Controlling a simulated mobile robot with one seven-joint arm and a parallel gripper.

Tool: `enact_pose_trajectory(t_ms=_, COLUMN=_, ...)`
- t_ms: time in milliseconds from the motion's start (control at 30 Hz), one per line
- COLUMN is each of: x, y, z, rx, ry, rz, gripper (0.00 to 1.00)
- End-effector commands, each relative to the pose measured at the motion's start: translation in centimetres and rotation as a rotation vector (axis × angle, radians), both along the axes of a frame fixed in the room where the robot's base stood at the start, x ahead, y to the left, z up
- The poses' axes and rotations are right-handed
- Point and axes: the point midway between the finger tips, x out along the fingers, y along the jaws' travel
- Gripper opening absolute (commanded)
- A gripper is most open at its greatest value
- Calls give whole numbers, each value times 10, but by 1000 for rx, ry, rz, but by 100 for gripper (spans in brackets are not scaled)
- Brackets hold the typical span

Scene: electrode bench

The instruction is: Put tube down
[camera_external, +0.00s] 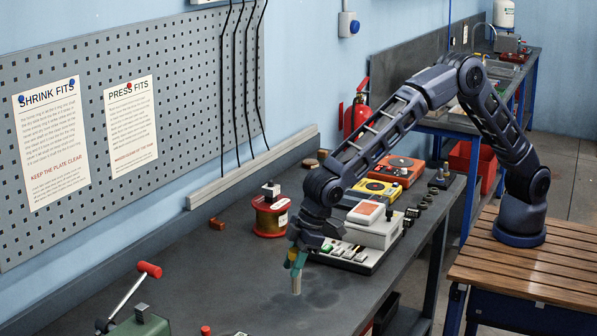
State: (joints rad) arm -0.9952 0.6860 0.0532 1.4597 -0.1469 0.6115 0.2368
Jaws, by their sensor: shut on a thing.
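My gripper (297,259) points down over the dark bench (235,287), near its middle. It is shut on a tube (296,284), a small pale cylinder that hangs upright below the teal fingers. The tube's lower end is at or just above the bench top; I cannot tell whether it touches. The fingers hide the tube's upper part.
A copper-coloured spool (271,218) stands behind my gripper. A white device (365,235) with switches stands just right of it. Yellow (377,190) and orange (396,170) boxes stand farther back. A green red-handled tool (138,325) stands at the near left. The bench between is clear.

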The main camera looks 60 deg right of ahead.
Motion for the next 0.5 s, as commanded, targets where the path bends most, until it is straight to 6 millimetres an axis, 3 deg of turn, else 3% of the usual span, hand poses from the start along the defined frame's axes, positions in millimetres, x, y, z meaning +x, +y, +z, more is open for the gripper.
enact_pose_trajectory(t_ms=300, x=0, y=0, z=-37, rx=0, ry=0, rz=0, gripper=3)
enact_pose_trajectory(t_ms=500, x=0, y=0, z=-40, rx=1, ry=-1, rz=0, gripper=3)
